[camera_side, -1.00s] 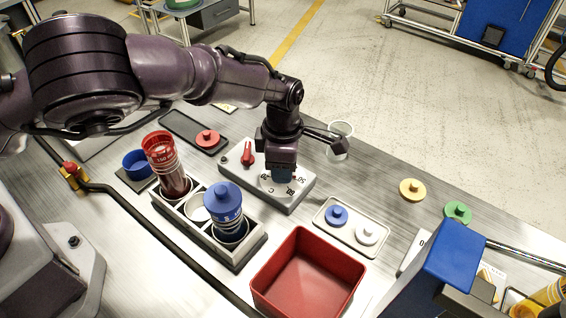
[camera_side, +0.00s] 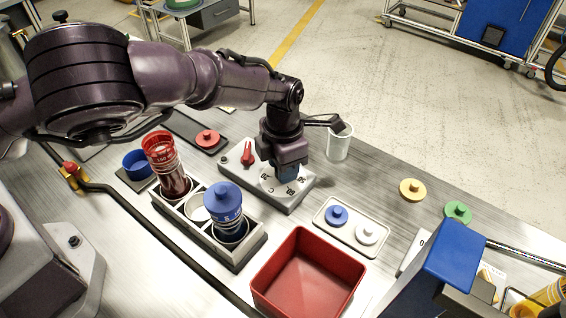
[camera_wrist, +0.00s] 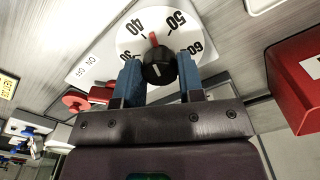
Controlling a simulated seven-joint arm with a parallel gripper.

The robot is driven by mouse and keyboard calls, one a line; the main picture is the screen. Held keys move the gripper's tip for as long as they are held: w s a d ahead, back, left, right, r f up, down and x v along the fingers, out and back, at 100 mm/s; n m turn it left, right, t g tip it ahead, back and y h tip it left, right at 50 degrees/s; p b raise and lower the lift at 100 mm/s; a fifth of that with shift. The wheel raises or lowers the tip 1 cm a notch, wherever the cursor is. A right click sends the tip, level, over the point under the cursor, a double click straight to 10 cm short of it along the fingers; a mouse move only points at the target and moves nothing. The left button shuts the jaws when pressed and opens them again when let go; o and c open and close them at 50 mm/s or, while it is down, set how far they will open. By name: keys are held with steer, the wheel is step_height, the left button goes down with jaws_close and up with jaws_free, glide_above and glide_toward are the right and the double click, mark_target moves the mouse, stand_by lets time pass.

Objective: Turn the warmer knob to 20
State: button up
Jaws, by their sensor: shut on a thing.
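The warmer (camera_side: 238,174) is a light grey box in the middle of the side view, with a white numbered dial (camera_side: 268,183) on top. In the wrist view the dial (camera_wrist: 128,45) shows 40, 50 and 60, with another number partly hidden. The black warmer knob (camera_wrist: 158,73) sits at its centre; its red pointer mark (camera_wrist: 153,39) points between 40 and 50. My gripper (camera_wrist: 159,72) has blue fingers on both sides of the knob and is shut on it. In the side view my gripper (camera_side: 289,173) hides the knob.
A red switch (camera_side: 247,153) stands on the warmer's left end. A red bin (camera_side: 318,297) and a tray (camera_side: 371,244) with two lids lie front right. A clear beaker (camera_side: 339,148) stands behind.

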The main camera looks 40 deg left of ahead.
steer(key=n, duration=0.4)
steer(key=shift+r+n, duration=0.1)
steer(key=shift+n, duration=0.2)
steer(key=n, duration=0.3)
steer(key=shift+n, duration=0.4)
steer(key=n, duration=1.3)
steer(key=shift+n, duration=0.3)
steer(key=n, duration=0.5)
steer(key=shift+n, duration=0.4)
steer(key=o, duration=0.9)
step_height(320, 180, up, 13)
steer(key=shift+f, duration=0.1)
